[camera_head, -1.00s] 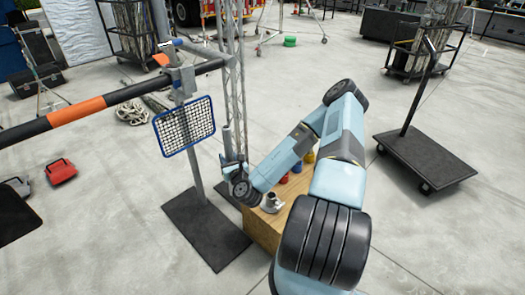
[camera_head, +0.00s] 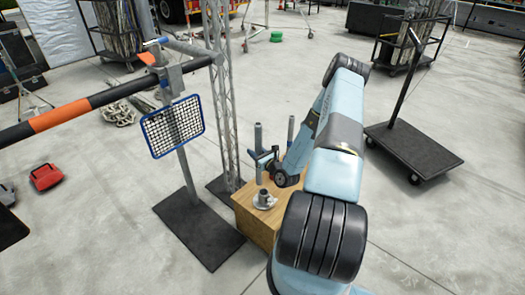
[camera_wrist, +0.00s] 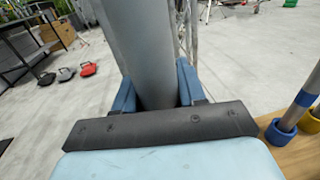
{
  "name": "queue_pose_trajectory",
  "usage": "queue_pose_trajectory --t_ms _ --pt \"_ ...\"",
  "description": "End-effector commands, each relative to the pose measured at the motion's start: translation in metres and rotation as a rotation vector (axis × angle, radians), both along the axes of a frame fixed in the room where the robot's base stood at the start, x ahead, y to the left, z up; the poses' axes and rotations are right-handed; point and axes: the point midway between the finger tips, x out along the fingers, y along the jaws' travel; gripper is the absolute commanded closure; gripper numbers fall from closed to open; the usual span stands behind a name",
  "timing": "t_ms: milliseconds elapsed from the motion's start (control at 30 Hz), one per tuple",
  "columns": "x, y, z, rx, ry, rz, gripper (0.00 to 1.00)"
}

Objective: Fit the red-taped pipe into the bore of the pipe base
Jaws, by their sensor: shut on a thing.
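My gripper (camera_head: 264,160) is shut on a grey pipe (camera_head: 258,138), held roughly upright above the wooden box. In the wrist view my gripper (camera_wrist: 155,88) has its blue fingers on both sides of the pipe (camera_wrist: 145,50). No red tape shows on the visible part of it. The pipe base (camera_head: 264,201), a light grey flange with a short dark-topped collar, sits on the box near its front. The pipe's lower end appears just above and slightly left of the collar; whether it lines up in depth I cannot tell.
The wooden box (camera_head: 258,229) carries another standing pipe (camera_head: 291,130). The wrist view shows a blue-taped pipe (camera_wrist: 306,92) in a blue cup (camera_wrist: 281,132), with a yellow cup (camera_wrist: 311,122) beside it. A stand with a mesh panel (camera_head: 173,126) and a truss (camera_head: 221,85) are close left.

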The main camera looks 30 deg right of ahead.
Motion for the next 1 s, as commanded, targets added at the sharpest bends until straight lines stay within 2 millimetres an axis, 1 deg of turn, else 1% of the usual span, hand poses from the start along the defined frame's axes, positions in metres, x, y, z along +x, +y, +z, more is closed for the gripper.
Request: queue_pose_trajectory --t_ms 33,100,200,467,800,1000 --pt "0.001 -0.011 -0.001 -0.004 -0.003 0.007 1.0" --pt "0.0 -0.019 -0.002 -0.002 -0.001 0.015 1.0" --pt "0.0 -0.024 -0.004 0.0 -0.002 0.021 1.0" --pt "0.0 -0.024 -0.014 0.002 -0.001 0.021 1.0" --pt "0.0 -0.024 -0.038 0.001 -0.001 0.02 1.0" --pt "0.0 -0.024 -0.048 0.001 -0.002 0.019 1.0"
